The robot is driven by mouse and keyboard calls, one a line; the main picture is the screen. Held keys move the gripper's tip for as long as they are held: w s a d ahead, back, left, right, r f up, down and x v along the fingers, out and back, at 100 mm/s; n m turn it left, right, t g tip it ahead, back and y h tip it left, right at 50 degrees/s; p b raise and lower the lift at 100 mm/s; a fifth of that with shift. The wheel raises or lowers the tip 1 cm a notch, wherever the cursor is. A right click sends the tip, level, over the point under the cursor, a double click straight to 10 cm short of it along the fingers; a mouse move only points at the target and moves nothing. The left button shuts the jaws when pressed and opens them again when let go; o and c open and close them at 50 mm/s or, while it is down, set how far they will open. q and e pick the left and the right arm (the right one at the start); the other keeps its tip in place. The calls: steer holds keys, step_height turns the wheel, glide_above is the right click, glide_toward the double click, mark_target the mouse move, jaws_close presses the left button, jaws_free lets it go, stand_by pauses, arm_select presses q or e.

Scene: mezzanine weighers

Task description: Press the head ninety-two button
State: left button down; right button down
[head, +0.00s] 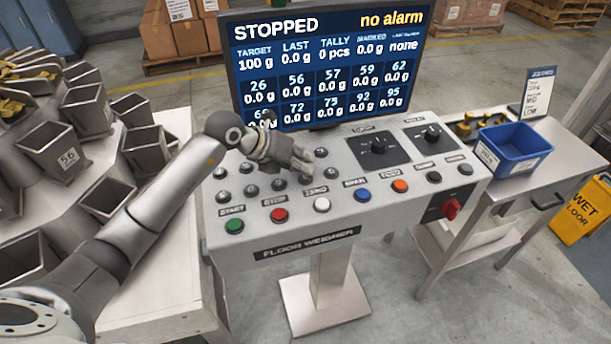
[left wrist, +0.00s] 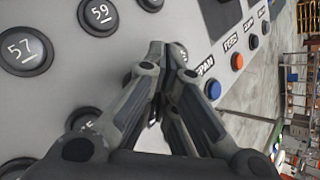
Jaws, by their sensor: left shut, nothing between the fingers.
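The floor weigher console (head: 225,255) carries two rows of black round buttons below the screen (head: 325,60). My left gripper (head: 303,174) is shut and empty, low over the right half of these rows. In the left wrist view its fingertips (left wrist: 165,52) point at the panel. There the 57 button (left wrist: 27,52) and 59 button (left wrist: 99,15) are readable. Contact with the panel cannot be told. My right gripper is not in view.
The screen reads STOPPED and no alarm. Green (head: 234,226), red (head: 279,215), white (head: 322,205), blue (head: 362,195) and orange (head: 400,186) buttons line the front. Knobs sit at the back right. A side table with a blue bin (head: 515,150) stands right; metal hoppers (head: 55,150) stand left.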

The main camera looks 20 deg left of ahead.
arm_select(q)
steer(key=shift+f+b, duration=0.3)
steer(key=shift+f, duration=0.15)
stand_by(0.5)
steer(key=shift+r, duration=0.1)
steer(key=shift+r+p, duration=0.6)
steer(key=shift+r, duration=0.15)
steer(key=shift+r, duration=0.1)
step_height(320, 180, up, 5)
steer(key=p, duration=0.3)
stand_by(0.8)
